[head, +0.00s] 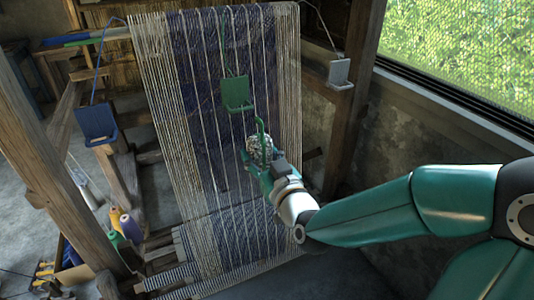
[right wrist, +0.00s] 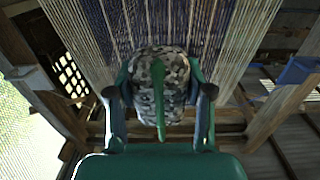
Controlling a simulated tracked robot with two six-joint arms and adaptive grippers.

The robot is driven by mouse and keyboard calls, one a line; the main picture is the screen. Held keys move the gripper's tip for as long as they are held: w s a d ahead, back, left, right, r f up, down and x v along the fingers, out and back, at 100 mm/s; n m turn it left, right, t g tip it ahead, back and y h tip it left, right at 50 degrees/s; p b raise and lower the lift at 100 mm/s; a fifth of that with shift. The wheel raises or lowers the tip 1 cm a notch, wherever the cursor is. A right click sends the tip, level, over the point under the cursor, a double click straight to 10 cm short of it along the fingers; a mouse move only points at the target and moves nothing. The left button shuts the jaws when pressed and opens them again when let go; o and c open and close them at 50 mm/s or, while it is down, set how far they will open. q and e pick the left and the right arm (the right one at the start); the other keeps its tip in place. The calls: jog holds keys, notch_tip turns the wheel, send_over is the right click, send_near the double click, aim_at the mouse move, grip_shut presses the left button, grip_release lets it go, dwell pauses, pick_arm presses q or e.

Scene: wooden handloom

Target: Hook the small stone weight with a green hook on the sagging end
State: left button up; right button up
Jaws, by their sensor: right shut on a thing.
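A small speckled grey stone weight (head: 259,148) with a green hook (head: 261,128) on top is in front of the lower middle of the warp. My right gripper (head: 257,160) is shut on it. In the right wrist view the stone (right wrist: 175,75) sits between the two fingers, with its green hook (right wrist: 158,100) in front. A green bracket (head: 237,94) hangs on a green cord before the warp (head: 205,110), just above and left of the hook and apart from it. I cannot tell which end sags. My left gripper is out of view.
A blue bracket (head: 97,121) hangs at the left and a grey-blue bracket (head: 339,72) at the right. Wooden posts (head: 353,70) flank the warp. Thread spools (head: 130,228) stand at lower left. A meshed window (head: 465,50) is at right.

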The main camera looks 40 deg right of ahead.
jog(key=shift+p+x, duration=2.2)
jog(key=shift+x, duration=2.9)
jog(key=shift+w+f+b, duration=0.15)
jog(key=shift+f+b, duration=0.1)
jog(key=shift+b, duration=0.1)
jog(key=shift+f+b, duration=0.5)
jog(key=shift+b, duration=0.25)
jog(key=shift+f, duration=0.1)
jog(key=shift+f+b, duration=1.7)
jog(key=shift+b, duration=0.6)
jog(key=o, duration=1.6)
